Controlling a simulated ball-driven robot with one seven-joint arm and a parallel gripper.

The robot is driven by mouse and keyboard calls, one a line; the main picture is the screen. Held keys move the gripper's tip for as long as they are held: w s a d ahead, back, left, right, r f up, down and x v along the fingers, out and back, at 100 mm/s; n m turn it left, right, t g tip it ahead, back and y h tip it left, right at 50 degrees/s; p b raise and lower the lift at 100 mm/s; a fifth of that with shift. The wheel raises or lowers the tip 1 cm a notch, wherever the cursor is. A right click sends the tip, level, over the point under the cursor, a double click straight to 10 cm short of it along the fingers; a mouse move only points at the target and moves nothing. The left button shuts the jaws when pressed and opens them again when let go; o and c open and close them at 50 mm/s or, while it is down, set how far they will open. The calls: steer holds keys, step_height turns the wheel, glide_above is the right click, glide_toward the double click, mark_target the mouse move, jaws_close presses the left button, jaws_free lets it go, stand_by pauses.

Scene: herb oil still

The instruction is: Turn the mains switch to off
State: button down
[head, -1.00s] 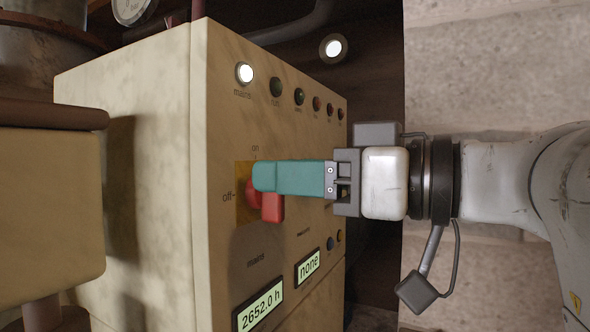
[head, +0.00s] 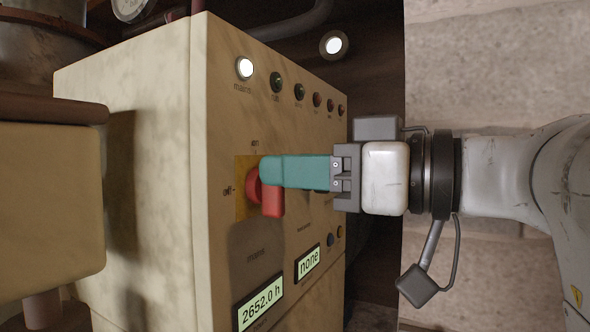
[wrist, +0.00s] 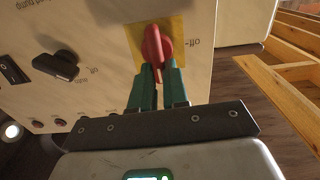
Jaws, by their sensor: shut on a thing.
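The mains switch (head: 271,202) is a red rotary handle on a yellow plate on the cream panel. The plate has "on" above it and "off" to its left in the head view. My gripper (head: 266,174), with teal fingers, reaches in from the right and is shut on the switch. In the wrist view the red handle (wrist: 153,45) sits between the fingertips (wrist: 156,72), with "off" to its right. The fingers hide part of the handle in the head view, so its exact angle is hard to tell there.
A lit white mains lamp (head: 244,68) heads a row of small lamps above the switch. A black knob (wrist: 58,66) is beside the switch. Wooden slatted framing (wrist: 285,85) stands right in the wrist view.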

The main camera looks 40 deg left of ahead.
steer(key=n+b, duration=0.1)
steer(key=n, duration=0.2)
steer(key=s+n+b, duration=0.1)
steer(key=n+b, duration=0.1)
steer(key=n, duration=0.1)
steer(key=f+n+b, duration=0.1)
steer(key=n+b, duration=0.1)
steer(key=n, duration=0.1)
steer(key=shift+s+d+n, duration=0.15)
steer(key=shift+d+n, duration=0.05)
steer(key=shift+n, duration=0.1)
steer(key=n, duration=0.1)
steer(key=n+b, duration=0.1)
steer(key=n, duration=0.1)
steer(key=n+b, duration=0.1)
steer(key=shift+s+f, duration=0.15)
steer(key=shift+f, duration=0.1)
steer(key=shift+s+f+n+b, duration=0.15)
steer(key=shift+n+b, duration=0.15)
steer(key=shift+n, duration=0.8)
steer(key=shift+w+f+n+b, duration=0.1)
steer(key=shift+n+b, duration=0.2)
steer(key=shift+n, duration=0.8)
steer(key=shift+f, duration=0.1)
steer(key=c, duration=1.1)
jaws_free()
steer(key=b+v, duration=0.1)
steer(key=v, duration=1)
steer(key=shift+s, duration=0.1)
